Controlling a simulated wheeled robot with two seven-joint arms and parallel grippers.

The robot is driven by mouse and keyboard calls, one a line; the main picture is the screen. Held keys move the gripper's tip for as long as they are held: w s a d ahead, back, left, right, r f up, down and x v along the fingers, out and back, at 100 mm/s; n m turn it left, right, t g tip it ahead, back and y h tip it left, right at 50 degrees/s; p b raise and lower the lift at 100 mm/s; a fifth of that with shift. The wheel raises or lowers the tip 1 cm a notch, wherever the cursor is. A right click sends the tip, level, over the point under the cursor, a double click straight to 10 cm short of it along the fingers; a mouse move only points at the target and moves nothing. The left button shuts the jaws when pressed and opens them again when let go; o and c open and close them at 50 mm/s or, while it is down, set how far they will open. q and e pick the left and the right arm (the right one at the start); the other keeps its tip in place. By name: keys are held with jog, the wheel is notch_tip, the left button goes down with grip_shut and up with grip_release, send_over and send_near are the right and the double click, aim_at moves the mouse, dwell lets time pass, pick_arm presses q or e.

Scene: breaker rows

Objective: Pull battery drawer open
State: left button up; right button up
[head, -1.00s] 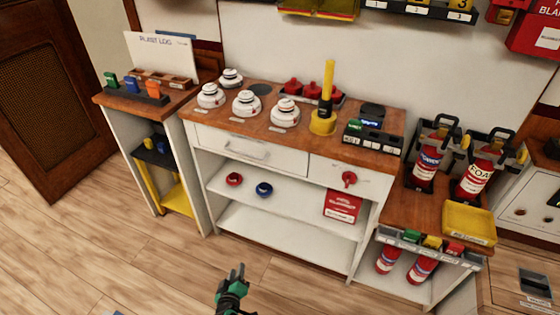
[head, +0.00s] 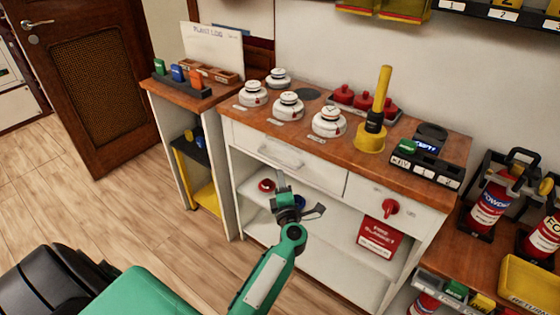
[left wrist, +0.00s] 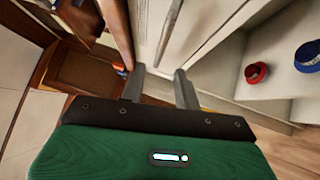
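The white drawer with a bar handle (head: 262,150) sits closed under the wooden top of the white cabinet; I see no battery label on it. Its handle (head: 281,154) runs along the front and also appears as a grey bar in the left wrist view (left wrist: 170,28). My left gripper (head: 302,193) is open and empty in front of the cabinet, below the handle in the head view. In the left wrist view the two fingers (left wrist: 159,72) are spread, with the handle beyond their tips and not between them. My right gripper is not in view.
Open shelves below hold a red ring (head: 267,185), a blue ring and a red fire blanket box (head: 379,237). White detectors (head: 289,105) stand on top. Floor at left is clear.

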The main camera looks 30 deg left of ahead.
aim_at(277, 160)
pick_arm(q)
jog(key=x, duration=0.9)
grip_shut()
